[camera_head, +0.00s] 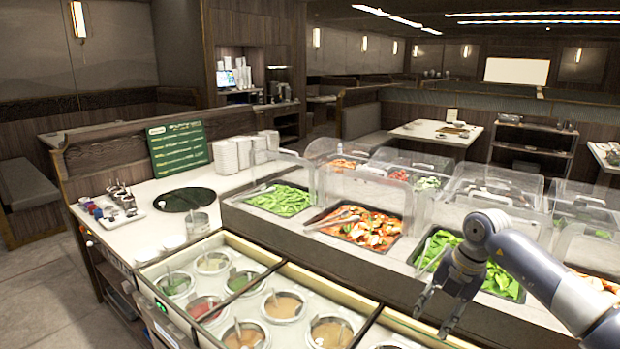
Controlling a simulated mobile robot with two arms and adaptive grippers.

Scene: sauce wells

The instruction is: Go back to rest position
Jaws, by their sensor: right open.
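My right gripper (437,312) hangs at the right of the head view, fingers pointing down and apart. It is open, with nothing seen between the fingers. It is above the front edge of the salad bar, beside a tray of green leaves (507,284). My right arm comes in from the lower right corner. My left gripper is not in view. The sauce wells, such as one with orange-brown sauce (331,333), lie in the counter at the lower middle, left of the gripper. Several have ladles in them.
Clear plastic guards (362,197) stand over the salad trays. The white side counter (150,235) holds a round dark tray (186,200), a green menu board (179,147) and stacked white containers (238,154). Open floor (45,290) lies at the left.

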